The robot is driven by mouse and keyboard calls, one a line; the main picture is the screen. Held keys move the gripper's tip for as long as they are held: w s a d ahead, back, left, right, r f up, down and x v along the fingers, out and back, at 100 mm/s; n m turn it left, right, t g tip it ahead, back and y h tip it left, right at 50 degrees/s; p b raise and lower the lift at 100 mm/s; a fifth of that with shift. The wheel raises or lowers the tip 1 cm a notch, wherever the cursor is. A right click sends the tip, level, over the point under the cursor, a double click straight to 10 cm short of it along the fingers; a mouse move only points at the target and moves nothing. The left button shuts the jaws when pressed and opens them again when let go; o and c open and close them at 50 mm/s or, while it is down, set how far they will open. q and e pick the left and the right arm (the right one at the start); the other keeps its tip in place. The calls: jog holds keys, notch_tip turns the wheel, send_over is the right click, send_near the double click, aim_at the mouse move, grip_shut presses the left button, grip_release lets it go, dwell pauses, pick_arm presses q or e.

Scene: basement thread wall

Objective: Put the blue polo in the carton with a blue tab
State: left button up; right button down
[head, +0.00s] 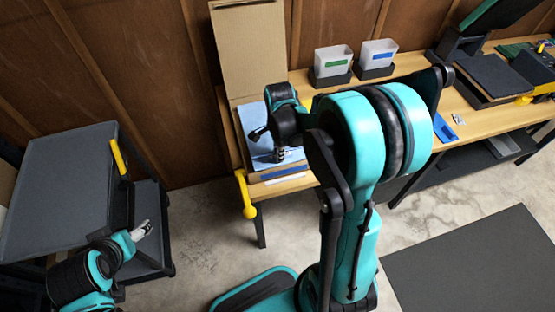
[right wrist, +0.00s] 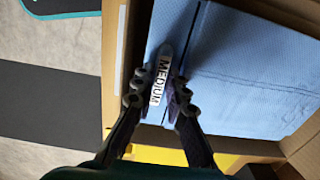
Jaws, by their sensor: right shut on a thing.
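The carton (head: 247,50) stands on the wooden bench with its flap raised against the wall. A blue tab (head: 284,172) shows on its front edge. The light-blue folded polo (head: 252,118) lies inside the carton walls; it also fills much of the right wrist view (right wrist: 240,75). My right gripper (right wrist: 168,85) is shut on the polo at its white "MEDIUM" label, low inside the carton (right wrist: 288,14). In the head view my right arm hides part of the polo. My left gripper (head: 143,230) is away at the left, beside a dark cart; its jaw opening is unclear.
Two pale bins, one with a green label (head: 333,61) and one with a blue label (head: 377,54), stand right of the carton. The dark cart (head: 62,185) is at the left. A yellow handle (head: 246,195) hangs at the bench's front-left corner. Dark boxes (head: 495,78) occupy the bench's right end.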

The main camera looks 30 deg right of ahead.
jog(key=shift+f+b, duration=0.6)
jog(key=shift+f, duration=1.05)
jog(key=shift+f, duration=0.2)
jog(key=c, duration=1.5)
grip_release()
jog(key=shift+c, duration=0.2)
jog(key=shift+r, duration=0.2)
